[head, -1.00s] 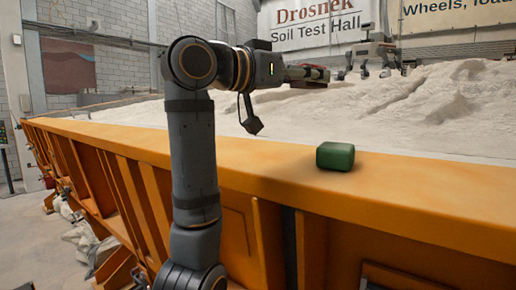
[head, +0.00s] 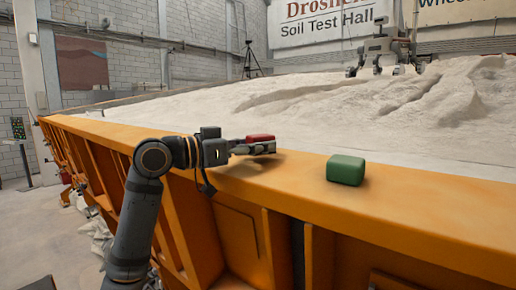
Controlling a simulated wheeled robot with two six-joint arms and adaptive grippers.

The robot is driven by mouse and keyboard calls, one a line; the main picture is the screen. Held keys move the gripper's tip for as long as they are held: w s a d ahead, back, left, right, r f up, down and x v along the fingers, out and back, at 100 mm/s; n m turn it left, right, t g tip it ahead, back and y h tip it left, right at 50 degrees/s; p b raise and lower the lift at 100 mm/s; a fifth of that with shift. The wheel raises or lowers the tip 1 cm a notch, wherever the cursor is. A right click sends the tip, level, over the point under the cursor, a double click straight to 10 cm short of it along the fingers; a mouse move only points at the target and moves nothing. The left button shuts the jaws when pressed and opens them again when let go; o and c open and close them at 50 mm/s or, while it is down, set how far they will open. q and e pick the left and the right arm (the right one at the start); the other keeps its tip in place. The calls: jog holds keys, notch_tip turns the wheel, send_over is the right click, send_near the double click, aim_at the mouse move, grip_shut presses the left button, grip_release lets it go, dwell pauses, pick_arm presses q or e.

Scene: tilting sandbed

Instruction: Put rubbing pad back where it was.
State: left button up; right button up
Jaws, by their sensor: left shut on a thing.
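My left gripper (head: 262,148) is shut on a small flat red pad (head: 261,138). The pad shows along the top of the fingers, and its lower part is hidden by them. The gripper points right, low over the orange rim (head: 300,168) of the sandbed. I cannot tell whether there is a gap between pad or fingers and the rim. A green rounded block (head: 346,170) sits on the rim, to the right of the gripper and apart from it. My right gripper is not in view.
The pale sand (head: 330,110) lies behind the rim, with a wheeled rover (head: 384,50) on it at the back right. A tripod (head: 252,60) stands at the back. The rim is clear between gripper and green block, and right of the block.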

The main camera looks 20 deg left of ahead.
pick_arm(q)
jog(key=shift+s+a+f, duration=0.1)
jog(key=shift+a+f, duration=0.05)
jog(key=shift+f, duration=0.25)
jog(key=shift+a, duration=0.1)
jog(key=shift+d+f, duration=0.2)
jog(key=shift+f, duration=0.1)
jog(key=o, duration=1.2)
jog(key=shift+a+r, duration=0.1)
jog(key=shift+o, duration=0.2)
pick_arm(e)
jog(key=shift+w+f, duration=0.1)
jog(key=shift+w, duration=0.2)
